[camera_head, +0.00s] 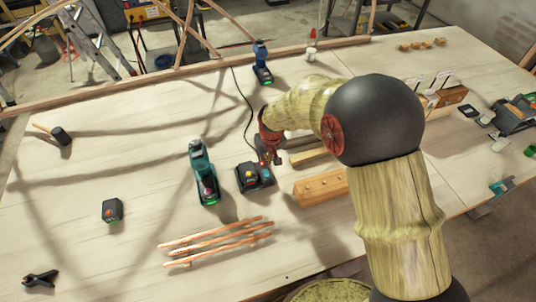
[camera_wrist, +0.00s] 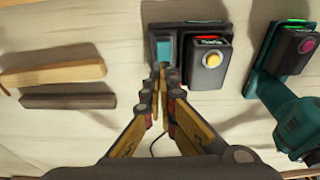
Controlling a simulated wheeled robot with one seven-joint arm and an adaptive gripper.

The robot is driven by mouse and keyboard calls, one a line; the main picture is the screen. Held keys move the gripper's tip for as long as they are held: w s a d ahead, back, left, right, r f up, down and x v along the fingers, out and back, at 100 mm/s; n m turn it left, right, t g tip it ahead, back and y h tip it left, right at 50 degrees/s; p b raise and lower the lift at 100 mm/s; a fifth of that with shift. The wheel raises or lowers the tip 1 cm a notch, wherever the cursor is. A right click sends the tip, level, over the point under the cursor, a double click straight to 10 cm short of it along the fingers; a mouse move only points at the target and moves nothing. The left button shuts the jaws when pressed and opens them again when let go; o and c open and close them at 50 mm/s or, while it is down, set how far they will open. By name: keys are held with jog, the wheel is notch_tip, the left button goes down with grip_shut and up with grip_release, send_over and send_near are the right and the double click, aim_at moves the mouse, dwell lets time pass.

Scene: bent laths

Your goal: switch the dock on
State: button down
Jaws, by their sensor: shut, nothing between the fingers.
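The dock is a black box (camera_head: 268,181) on the table, below my gripper in the head view. In the wrist view its black body (camera_wrist: 200,30) is at the top centre. A teal rocker or pad (camera_wrist: 164,49) is on its left part. A black battery (camera_wrist: 207,72) with a yellow round button and a red light sits on its right part. My gripper (camera_wrist: 160,67) is shut and empty, its fingertips at the near edge of the teal pad. I cannot tell whether they touch it. The arm partly hides the gripper (camera_head: 272,156) in the head view.
Thin wooden laths (camera_head: 216,240) lie in front. Wooden blocks (camera_head: 320,188) lie right of the dock. A blue drill (camera_head: 262,65) stands behind.

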aim_at(268, 172)
jog(key=shift+s+d+f, duration=0.1)
jog(key=shift+s+f, duration=0.1)
jog(key=shift+f, duration=0.65)
jog(key=shift+s+f, duration=0.2)
jog(key=shift+f, duration=0.65)
jog(key=shift+s+d+f+b, duration=0.1)
jog(key=shift+s+f+b, duration=0.35)
jog(key=shift+f, duration=0.1)
jog(key=shift+w+r, duration=0.1)
jog(key=shift+r, duration=0.05)
jog(key=shift+w, duration=0.1)
